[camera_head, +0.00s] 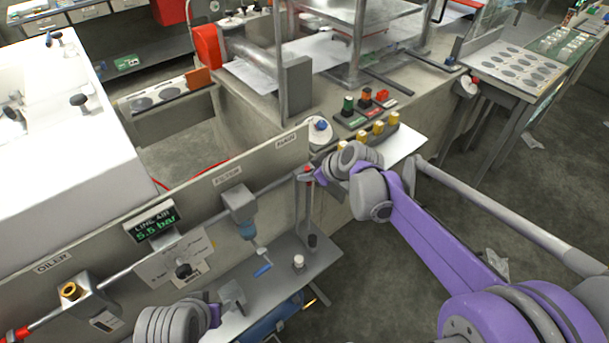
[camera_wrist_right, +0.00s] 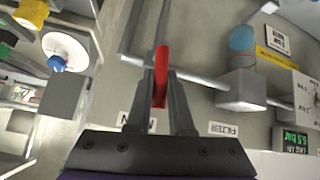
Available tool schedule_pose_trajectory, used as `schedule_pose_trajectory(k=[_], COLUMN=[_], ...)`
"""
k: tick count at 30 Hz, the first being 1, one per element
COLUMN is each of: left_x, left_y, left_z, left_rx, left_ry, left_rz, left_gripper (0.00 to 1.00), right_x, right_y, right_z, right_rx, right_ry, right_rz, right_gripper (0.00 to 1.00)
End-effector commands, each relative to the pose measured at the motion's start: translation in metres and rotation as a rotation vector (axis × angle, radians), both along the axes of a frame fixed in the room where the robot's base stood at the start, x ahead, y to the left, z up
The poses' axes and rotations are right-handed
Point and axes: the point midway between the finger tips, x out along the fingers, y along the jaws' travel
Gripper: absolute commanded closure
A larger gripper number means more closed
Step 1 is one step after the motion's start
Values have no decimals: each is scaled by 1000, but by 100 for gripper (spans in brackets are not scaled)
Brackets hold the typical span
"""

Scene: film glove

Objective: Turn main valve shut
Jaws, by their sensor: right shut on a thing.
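The main valve's red handle (camera_wrist_right: 161,76) stands out from the air pipe under the MAIN label (camera_head: 286,140). In the right wrist view it lies between the two fingers of my right gripper (camera_wrist_right: 160,88), which is shut on it. In the head view my right gripper (camera_head: 308,173) reaches the right end of the pipe, and little of the handle shows. The line air display (camera_head: 155,222) reads 5.5 bar. My left gripper (camera_head: 232,297) is low in the head view, apart from the valve; its fingers are too unclear to judge.
A filter (camera_head: 239,202) with a blue bowl hangs from the pipe left of the valve. A grey shelf (camera_head: 290,245) with small items lies below. Coloured buttons (camera_head: 366,100) stand behind.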

Motion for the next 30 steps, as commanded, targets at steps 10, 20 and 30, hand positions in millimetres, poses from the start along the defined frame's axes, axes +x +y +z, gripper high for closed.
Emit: schedule_pose_trajectory(k=[10, 20, 30], left_x=[0, 0, 0], left_y=[0, 0, 0], left_z=[1, 1, 1], left_rx=[0, 0, 0], left_ry=[-1, -1, -1], left_rz=[0, 0, 0], left_gripper=[50, 50, 50], right_x=[3, 3, 3], right_y=[-5, -6, -6], right_z=[-1, -1, -1], right_rx=[96, 109, 108], right_ry=[72, 83, 82], right_rz=[-1, -1, -1], right_gripper=[100, 100, 52])
